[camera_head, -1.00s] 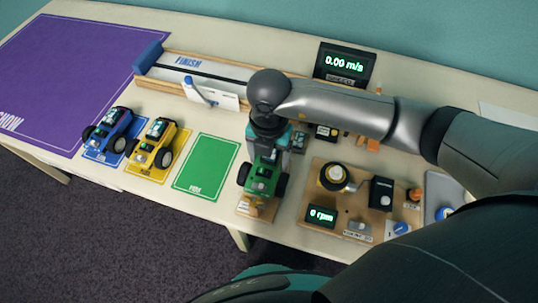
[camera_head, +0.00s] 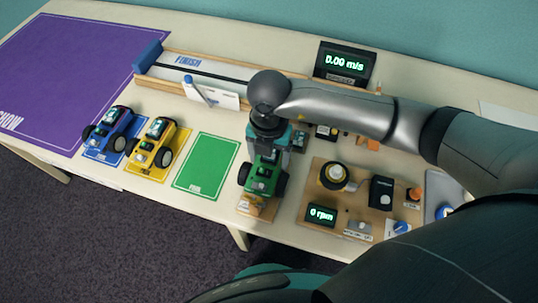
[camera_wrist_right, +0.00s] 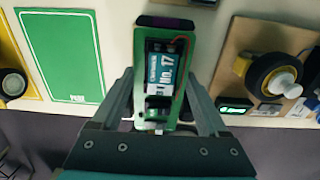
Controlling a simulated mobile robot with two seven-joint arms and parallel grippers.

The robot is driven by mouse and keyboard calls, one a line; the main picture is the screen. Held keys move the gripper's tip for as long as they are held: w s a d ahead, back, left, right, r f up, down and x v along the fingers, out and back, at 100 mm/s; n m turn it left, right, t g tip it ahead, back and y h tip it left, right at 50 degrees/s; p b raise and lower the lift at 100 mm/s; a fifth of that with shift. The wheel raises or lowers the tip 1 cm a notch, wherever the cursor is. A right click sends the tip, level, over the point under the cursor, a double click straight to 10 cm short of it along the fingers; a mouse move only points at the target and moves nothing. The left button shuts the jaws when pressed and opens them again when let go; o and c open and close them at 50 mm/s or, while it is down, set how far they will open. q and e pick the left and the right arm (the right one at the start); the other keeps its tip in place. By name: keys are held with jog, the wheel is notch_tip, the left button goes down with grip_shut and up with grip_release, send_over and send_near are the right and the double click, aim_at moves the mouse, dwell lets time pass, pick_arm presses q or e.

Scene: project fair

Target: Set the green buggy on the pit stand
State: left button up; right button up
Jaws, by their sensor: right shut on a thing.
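The green buggy (camera_head: 262,178) is in my right gripper (camera_head: 268,152), which comes down on it from above. My left gripper is not in view.
A green mat (camera_head: 206,166) lies empty to the left. A blue buggy (camera_head: 109,130) and a yellow buggy (camera_head: 158,144) stand on mats beyond it. A wooden motor board (camera_head: 320,190) is close on the right. The track (camera_head: 210,78) and speed display (camera_head: 344,65) are behind.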

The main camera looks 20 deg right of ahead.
dwell(0.3)
jog(key=o, duration=1)
notch_tip(320, 180, up, 15)
jog(key=p, duration=0.3)
jog(key=shift+r, duration=0.1)
